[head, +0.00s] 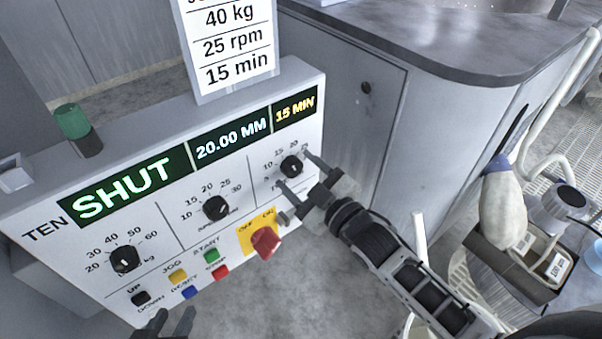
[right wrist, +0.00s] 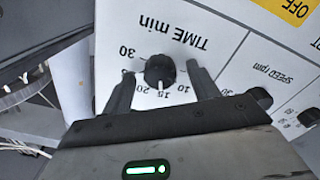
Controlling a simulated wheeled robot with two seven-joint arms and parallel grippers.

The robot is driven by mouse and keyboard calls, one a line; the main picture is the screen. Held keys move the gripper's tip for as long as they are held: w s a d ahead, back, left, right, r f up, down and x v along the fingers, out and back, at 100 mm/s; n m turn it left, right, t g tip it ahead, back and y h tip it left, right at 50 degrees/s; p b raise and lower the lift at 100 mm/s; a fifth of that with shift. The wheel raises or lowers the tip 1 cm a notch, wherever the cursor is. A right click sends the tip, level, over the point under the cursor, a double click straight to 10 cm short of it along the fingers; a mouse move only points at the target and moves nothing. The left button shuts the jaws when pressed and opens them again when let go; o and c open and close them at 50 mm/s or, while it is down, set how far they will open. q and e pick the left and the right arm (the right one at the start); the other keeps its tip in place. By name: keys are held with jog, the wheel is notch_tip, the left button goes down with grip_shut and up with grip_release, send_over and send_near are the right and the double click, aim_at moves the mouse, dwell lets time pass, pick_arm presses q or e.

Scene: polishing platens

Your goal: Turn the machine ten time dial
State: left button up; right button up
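The TEN machine's time dial (head: 291,166) is a black knob at the right end of the control panel (head: 150,228). In the right wrist view the time dial (right wrist: 159,72) has its white pointer at 15. The yellow display (head: 295,110) above it reads 15 MIN. My right gripper (head: 293,169) is open, with one finger on each side of the dial. In the right wrist view gaps show between the dial and both fingers of the right gripper (right wrist: 160,72). My left gripper (head: 170,322) is at the bottom edge, its dark fingers apart and empty.
The speed dial (head: 216,207) and the kg dial (head: 125,259) are to the left. A red switch (head: 265,242) on a yellow plate sits below the time dial, near my right gripper. A card (head: 228,45) reading 15 min stands above the panel. A crate (head: 480,240) is at the right.

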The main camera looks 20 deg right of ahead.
jog(key=v, duration=1.6)
